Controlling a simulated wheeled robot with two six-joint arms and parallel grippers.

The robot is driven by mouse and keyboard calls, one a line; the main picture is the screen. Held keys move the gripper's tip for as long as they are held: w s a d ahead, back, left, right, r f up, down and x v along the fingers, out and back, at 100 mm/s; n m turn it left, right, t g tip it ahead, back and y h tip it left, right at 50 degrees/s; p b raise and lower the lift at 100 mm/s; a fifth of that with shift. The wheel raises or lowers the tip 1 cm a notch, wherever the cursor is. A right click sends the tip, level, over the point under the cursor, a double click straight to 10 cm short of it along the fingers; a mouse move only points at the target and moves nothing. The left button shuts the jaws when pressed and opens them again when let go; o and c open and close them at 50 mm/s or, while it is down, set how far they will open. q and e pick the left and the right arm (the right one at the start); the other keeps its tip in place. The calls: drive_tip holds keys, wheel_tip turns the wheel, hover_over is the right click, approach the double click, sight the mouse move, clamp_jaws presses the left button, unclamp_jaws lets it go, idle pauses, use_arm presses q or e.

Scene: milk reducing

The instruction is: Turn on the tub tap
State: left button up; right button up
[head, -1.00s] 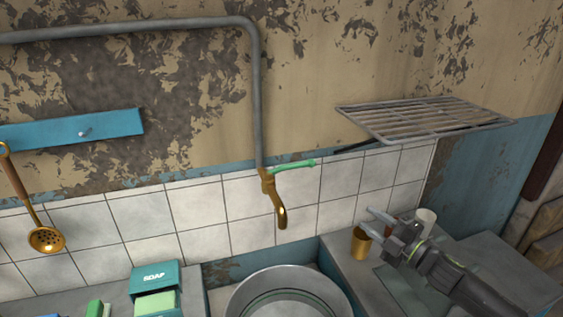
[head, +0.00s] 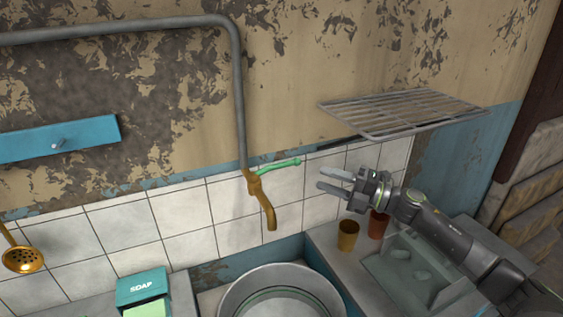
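The tap is a brass spout (head: 264,205) at the lower end of a grey wall pipe (head: 240,100). Its green lever handle (head: 277,166) sticks out to the right from the top of the brass body. A round metal tub (head: 281,296) stands below the spout, cut off by the bottom edge. My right gripper (head: 326,180) is to the right of the tap, apart from the handle in the picture. Its two fingers point left and are spread, with nothing between them. My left gripper is not in view.
A wire rack (head: 402,112) juts from the wall above my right gripper. A gold cup (head: 347,235) and a brown cup (head: 378,224) stand on the right counter under the arm. A soap box (head: 142,289) is at lower left, and a ladle (head: 22,260) hangs at far left.

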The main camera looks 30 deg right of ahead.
sight(286, 166)
drive_tip(key=p+x, duration=0.5)
drive_tip(key=x, duration=0.6)
drive_tip(key=shift+w+a+r, duration=0.15)
drive_tip(key=shift+a, duration=0.05)
drive_tip(key=shift+w+a, duration=0.3)
clamp_jaws()
